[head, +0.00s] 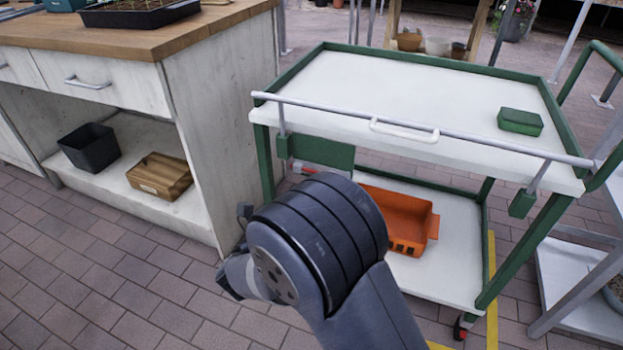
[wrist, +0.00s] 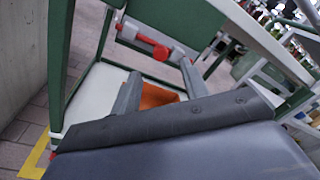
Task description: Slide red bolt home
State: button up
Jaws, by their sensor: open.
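The red bolt (wrist: 150,44) shows in the wrist view as a red rod with a round red knob, set in grey brackets below the top of the green-framed cart. In the head view only a small red end of the bolt (head: 307,170) shows past my arm, under a green plate. My gripper (wrist: 160,78) is open, with its two grey fingers apart and nothing between them. The fingers point toward the cart, and the bolt appears just beyond and above the fingertips. I cannot tell the exact gap. In the head view my wrist hides most of the gripper.
The white-topped cart (head: 400,95) carries a green box (head: 520,121) on top and an orange crate (head: 437,222) on its lower shelf. A wooden-topped workbench (head: 200,35) stands close on the left. Brick floor (head: 130,265) lies clear in front.

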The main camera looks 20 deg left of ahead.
jog(key=w, duration=0.2)
jog(key=w+d+b, duration=0.1)
jog(key=w, duration=0.5)
jog(key=shift+w+d, duration=0.15)
jog(key=shift+d, duration=0.05)
jog(key=shift+r, duration=0.1)
grip_shut()
